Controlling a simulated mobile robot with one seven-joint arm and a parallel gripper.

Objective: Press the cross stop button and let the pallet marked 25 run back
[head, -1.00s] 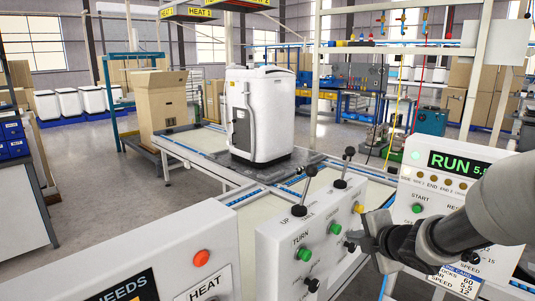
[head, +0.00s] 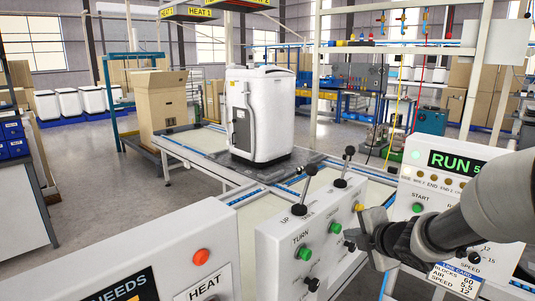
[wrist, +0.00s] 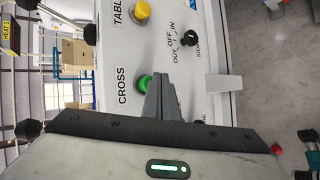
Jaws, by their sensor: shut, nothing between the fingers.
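The grey control panel (head: 283,235) stands in front of me. In the wrist view, sideways, it shows a CROSS label with a green button (wrist: 145,82) beside my shut gripper (wrist: 160,78). The gripper's fingers cover the area beyond that button, so I cannot tell whether they touch the stop button. In the head view, my gripper (head: 353,235) is at the panel's right side, by a small black button (head: 349,246) below a green one. A white appliance stands on a grey pallet (head: 290,162) on the conveyor; no number 25 is legible.
A yellow button (wrist: 141,10) labelled TABLE and a black selector knob (wrist: 189,38) are near the gripper. Black-knobbed levers (head: 349,151) rise from the panel. A RUN panel (head: 420,170) stands right, partly hidden by my arm. A HEAT panel (head: 180,250) with a red-orange button stands left.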

